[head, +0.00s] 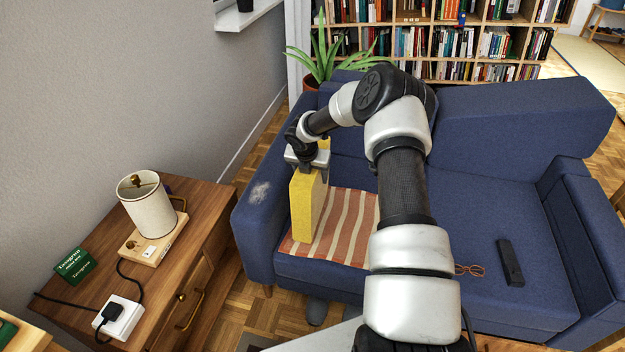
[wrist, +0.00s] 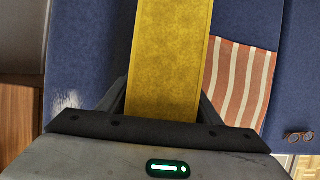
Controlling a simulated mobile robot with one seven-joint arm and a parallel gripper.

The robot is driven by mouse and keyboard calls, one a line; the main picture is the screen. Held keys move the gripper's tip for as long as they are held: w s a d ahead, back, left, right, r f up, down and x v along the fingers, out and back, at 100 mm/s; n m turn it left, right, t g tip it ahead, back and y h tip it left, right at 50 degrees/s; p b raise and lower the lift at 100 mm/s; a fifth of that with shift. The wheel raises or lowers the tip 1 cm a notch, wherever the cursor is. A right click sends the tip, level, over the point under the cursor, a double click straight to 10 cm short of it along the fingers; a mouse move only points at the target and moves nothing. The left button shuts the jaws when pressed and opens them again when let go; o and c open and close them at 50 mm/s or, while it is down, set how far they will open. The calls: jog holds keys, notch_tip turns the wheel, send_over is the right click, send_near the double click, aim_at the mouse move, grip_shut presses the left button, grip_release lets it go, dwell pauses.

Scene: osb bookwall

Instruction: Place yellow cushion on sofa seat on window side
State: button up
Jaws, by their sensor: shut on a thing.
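The yellow cushion (head: 303,208) is upright on its narrow side, at the left end of the blue sofa (head: 475,203), beside the left armrest. My gripper (head: 307,165) is shut on its upper edge from above. In the wrist view the yellow cushion (wrist: 172,60) runs up from between the two fingers (wrist: 160,105). The cushion's lower edge is at the striped cloth (head: 345,222) on the seat; I cannot tell whether it touches. The sofa's window side is at the left, near the windowsill (head: 247,16).
A black remote (head: 510,262) and glasses (head: 469,270) lie on the seat to the right. A wooden side table (head: 195,240) with a lamp (head: 150,205) stands left of the sofa. A plant (head: 325,60) and bookshelf (head: 440,40) are behind. My arm hides part of the seat.

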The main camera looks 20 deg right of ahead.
jog(key=shift+f, duration=0.45)
